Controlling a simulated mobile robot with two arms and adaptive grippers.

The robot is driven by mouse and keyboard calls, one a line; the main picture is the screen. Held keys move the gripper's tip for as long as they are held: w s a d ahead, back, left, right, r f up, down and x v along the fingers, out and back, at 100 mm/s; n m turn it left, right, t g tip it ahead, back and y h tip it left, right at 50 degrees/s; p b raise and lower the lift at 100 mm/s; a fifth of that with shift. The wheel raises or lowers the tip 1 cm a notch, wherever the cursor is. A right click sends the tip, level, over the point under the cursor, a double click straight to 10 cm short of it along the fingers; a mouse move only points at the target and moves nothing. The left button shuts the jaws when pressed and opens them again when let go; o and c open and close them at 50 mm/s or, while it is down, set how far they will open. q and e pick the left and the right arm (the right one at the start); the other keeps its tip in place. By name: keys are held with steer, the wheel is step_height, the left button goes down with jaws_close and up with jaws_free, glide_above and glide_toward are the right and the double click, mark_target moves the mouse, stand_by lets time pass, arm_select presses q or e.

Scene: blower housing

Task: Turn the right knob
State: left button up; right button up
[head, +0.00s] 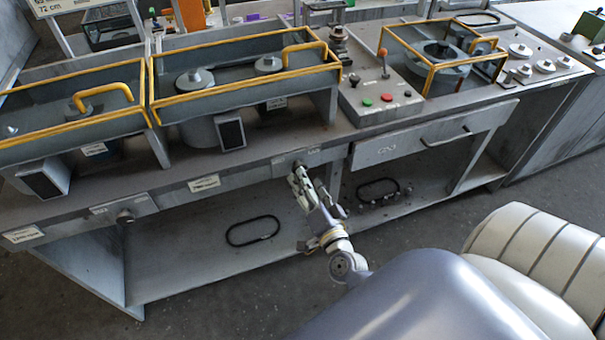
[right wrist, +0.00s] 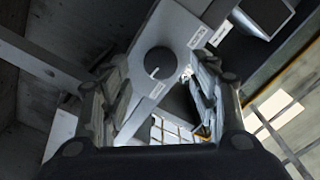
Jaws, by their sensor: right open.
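The right knob (right wrist: 160,62) is dark and round with a pale pointer line on its face. It sits on a light panel of the bench front and shows between my right gripper's fingers in the right wrist view. In the head view the knob (head: 298,164) is small and partly hidden by the fingertips. My right gripper (head: 301,178) is open, its fingertips close to the knob, one on each side. Whether they touch it I cannot tell. The right gripper (right wrist: 162,78) also shows in the wrist view. My left gripper is not in view.
Another knob (head: 125,216) is on the bench front farther left. A drawer (head: 400,146) with a handle is right of the gripper. A lower shelf (head: 185,258) with a dark ring (head: 252,231) lies below. A control box (head: 380,98) with buttons and a lever stands above.

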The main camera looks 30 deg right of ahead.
steer(key=v, duration=0.7)
steer(key=shift+s, duration=0.35)
steer(key=s+a+f+n+g+y, duration=0.2)
steer(key=s+f+n, duration=0.1)
steer(key=f, duration=0.7)
steer(key=s+a+f+n+g+y, duration=0.1)
steer(key=s+a+f+n+g, duration=0.2)
steer(key=f, duration=0.6)
steer(key=s+a+f+n+g+y, duration=0.2)
steer(key=s+f+n, duration=0.1)
steer(key=f, duration=0.7)
steer(key=s+f+n+g, duration=0.3)
steer(key=s+f, duration=0.5)
steer(key=s, duration=0.4)
steer(key=s+f+n+g, duration=0.3)
steer(key=s+f+g, duration=0.3)
steer(key=s+f, duration=0.3)
steer(key=s, duration=0.2)
steer(key=shift+s+d+n+h, duration=0.3)
steer(key=shift+s+d+n, duration=0.05)
steer(key=shift+d+n, duration=0.05)
steer(key=shift+r, duration=0.1)
